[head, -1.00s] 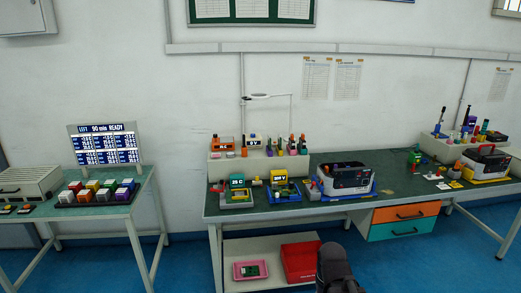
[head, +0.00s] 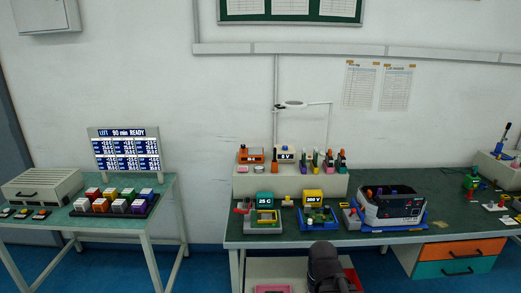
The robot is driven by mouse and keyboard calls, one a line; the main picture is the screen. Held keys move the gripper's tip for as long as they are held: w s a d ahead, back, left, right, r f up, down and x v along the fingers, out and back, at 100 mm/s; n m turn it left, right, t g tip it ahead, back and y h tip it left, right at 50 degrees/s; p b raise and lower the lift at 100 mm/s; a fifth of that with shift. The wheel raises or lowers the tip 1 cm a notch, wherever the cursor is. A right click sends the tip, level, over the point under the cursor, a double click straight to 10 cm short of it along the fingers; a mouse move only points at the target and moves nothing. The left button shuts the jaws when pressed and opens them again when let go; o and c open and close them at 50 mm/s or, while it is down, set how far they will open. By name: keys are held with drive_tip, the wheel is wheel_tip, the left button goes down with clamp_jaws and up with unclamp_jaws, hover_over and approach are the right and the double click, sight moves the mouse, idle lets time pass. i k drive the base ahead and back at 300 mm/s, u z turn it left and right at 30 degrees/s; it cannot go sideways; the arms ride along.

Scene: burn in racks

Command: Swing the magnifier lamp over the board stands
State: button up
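The magnifier lamp has a pale ring head (head: 292,104) on a thin arm, above the raised shelf at the back of the long bench. Its thin post drops at the right of the head, behind the shelf items. I cannot tell for sure that these are the board stands. A dark rounded part of my arm shows at the bottom centre. My gripper's fingers are not visible.
The long green bench (head: 390,181) also carries a black and white case (head: 391,206) in a blue tray, right of the stands. The shelf (head: 291,183) holds meters and coloured tools. A left table (head: 170,200) holds a display (head: 126,150) and coloured blocks. Blue floor separates the tables.

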sight(294, 105)
drive_tip(key=u, duration=0.3)
drive_tip(key=i, duration=1.35)
drive_tip(key=u, duration=0.25)
